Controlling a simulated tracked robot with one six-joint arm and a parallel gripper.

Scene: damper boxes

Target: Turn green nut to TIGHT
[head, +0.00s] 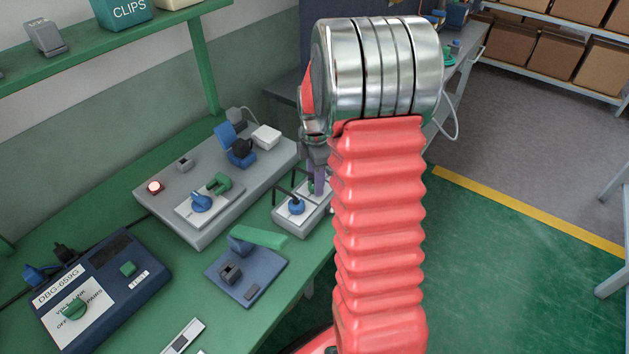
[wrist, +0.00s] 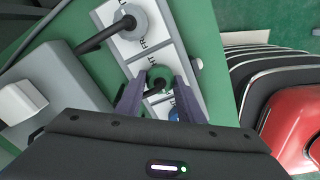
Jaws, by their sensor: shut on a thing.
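The green nut (wrist: 158,73) sits on a white-plated grey damper box in the wrist view, with a short dark lever at it. My gripper (wrist: 160,82) has its two purple fingers on either side of the nut and is shut on it. In the head view my gripper (head: 318,181) is over the small damper box (head: 290,222), and my arm hides much of that box. The printed labels beside the nut are only partly readable, so the nut's setting cannot be told.
A blue nut (head: 296,206) is on the same box, and a grey nut (wrist: 130,22) with a long black lever shows in the wrist view. A larger grey panel (head: 180,225), a blue lever block (head: 246,275) and a dark console (head: 98,290) stand on the green bench.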

